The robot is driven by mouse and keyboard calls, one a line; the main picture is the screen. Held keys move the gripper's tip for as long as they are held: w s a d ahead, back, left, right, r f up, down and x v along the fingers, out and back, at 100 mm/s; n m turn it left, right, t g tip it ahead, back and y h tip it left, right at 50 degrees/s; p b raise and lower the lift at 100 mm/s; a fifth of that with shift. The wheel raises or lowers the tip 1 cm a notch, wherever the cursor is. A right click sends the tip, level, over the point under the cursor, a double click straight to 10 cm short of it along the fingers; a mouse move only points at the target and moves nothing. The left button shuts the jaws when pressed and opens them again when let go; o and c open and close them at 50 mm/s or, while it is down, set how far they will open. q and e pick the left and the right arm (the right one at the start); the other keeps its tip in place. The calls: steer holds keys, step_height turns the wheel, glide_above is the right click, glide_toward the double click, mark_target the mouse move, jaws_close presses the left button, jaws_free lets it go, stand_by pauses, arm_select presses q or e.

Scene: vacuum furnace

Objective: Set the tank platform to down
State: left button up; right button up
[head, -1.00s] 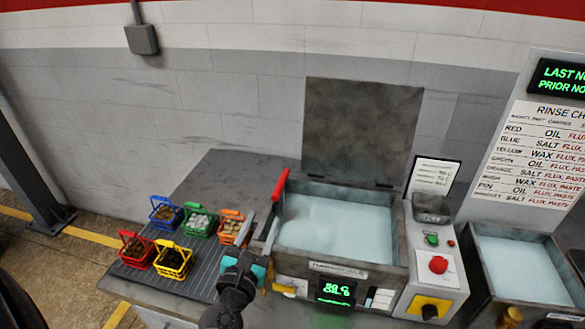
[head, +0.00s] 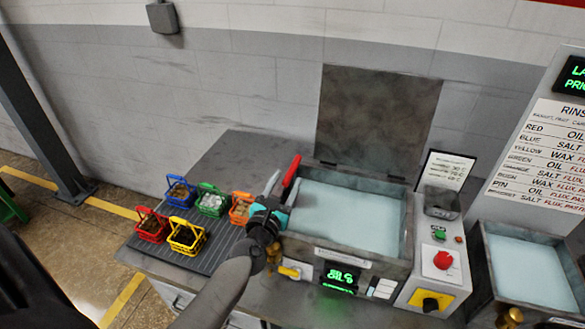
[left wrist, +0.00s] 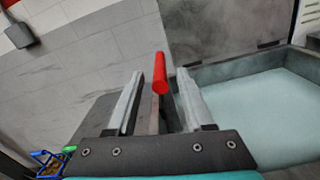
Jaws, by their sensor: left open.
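The tank (head: 385,270) is a grey open bath of pale blue liquid; it also shows in the left wrist view (left wrist: 225,125). A lever with a red grip (head: 291,170) stands tilted up at its left side. In the left wrist view the red grip (left wrist: 159,73) appears between my fingers, near the tips. My left gripper (head: 283,184) is open at the lever, one finger on each side in the picture. I cannot tell whether it touches the lever. The platform itself is not visible in the liquid. My right gripper is not in view.
Several coloured baskets, including a yellow one (head: 187,237), stand on a ribbed mat (head: 205,258) left of the tank. A raised lid (head: 375,122) is behind it. A control box with a red button (head: 443,260) and a second bath (head: 525,270) are to the right.

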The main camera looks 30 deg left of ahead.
mark_target(293, 167)
arm_select(q)
steer(key=shift+x, duration=2.55)
steer(key=shift+c, duration=0.4)
jaws_close()
